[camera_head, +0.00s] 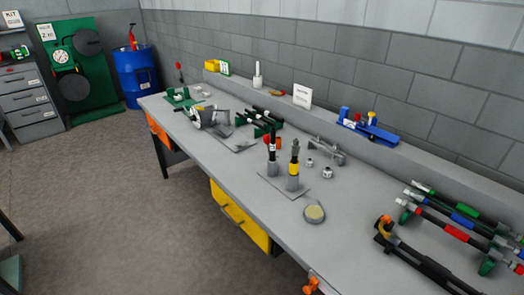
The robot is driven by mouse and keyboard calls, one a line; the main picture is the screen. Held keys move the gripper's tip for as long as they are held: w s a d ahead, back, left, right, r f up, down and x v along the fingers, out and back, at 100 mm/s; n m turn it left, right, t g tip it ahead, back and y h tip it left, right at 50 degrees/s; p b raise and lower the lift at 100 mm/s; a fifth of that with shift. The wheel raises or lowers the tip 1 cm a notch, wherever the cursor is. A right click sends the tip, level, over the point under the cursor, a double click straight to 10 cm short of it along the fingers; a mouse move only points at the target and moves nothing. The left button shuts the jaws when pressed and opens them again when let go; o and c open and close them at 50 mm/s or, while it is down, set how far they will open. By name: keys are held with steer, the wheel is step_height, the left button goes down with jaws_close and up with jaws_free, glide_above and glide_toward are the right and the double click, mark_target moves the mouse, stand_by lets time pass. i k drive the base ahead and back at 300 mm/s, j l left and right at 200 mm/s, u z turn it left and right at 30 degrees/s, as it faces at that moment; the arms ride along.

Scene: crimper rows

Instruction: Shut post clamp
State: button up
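I cannot tell for certain which thing is the post clamp. Two upright posts stand on a flat grey plate (272,189) in the middle of the bench. The left post (272,158) is dark with a red part near its top. The right post (294,166) has a yellow band and a grey upper end. A green-based fixture (180,99) with a red-topped dark upright stands at the bench's far left end. Whether any of these is open or shut is too small to tell. My gripper is not in view.
The long grey bench (352,229) runs along a block wall. Green racks with coloured bars (460,235) and a black bar tool with an orange end (420,258) crowd its near right. A round dish (314,213) lies near the front edge. The floor (120,220) at left is mostly clear.

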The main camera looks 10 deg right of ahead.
mark_target(266, 138)
steer(key=i+j, duration=0.2)
steer(key=j, duration=0.15)
steer(key=i+j+z, duration=0.1)
steer(key=j, duration=0.3)
steer(key=i+j, duration=0.3)
steer(key=i+j+z, duration=0.1)
steer(key=j, duration=0.35)
steer(key=i+j, duration=0.15)
steer(key=i, duration=0.2)
steer(key=i+j+z, duration=0.1)
steer(key=i, duration=0.25)
steer(key=i+j, duration=0.2)
steer(key=i, duration=0.15)
